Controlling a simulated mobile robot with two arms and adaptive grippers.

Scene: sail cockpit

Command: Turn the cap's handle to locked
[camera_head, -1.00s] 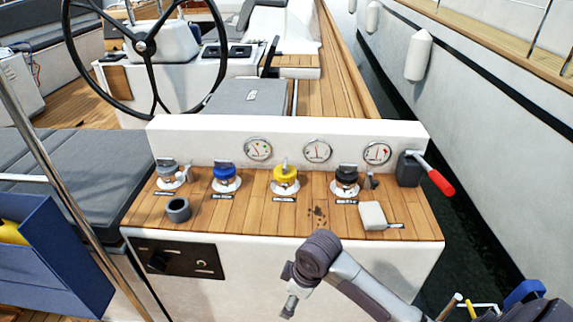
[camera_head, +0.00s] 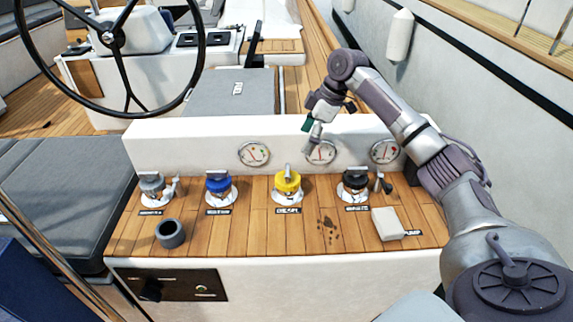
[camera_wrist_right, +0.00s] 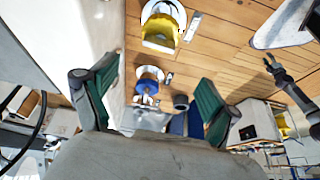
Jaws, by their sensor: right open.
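Several caps with handles stand in a row on the wooden console top: grey (camera_head: 152,184), blue (camera_head: 219,184), yellow (camera_head: 288,182) and black (camera_head: 355,182). I cannot tell from the frames which one is meant; their small labels are unreadable. My right gripper (camera_head: 310,133) is open and empty, raised above the back of the console, apart from the caps. In the right wrist view, its green-padded fingers (camera_wrist_right: 155,100) are spread; the yellow cap (camera_wrist_right: 160,32) and blue cap (camera_wrist_right: 147,82) lie beyond them. A dark claw-like part (camera_wrist_right: 273,68) there may be my left gripper, too small to judge.
Gauges (camera_head: 254,153) line the white upright panel behind the caps. A grey cup (camera_head: 170,233) and a pale block (camera_head: 387,223) sit on the wood. The steering wheel (camera_head: 112,38) is at far left.

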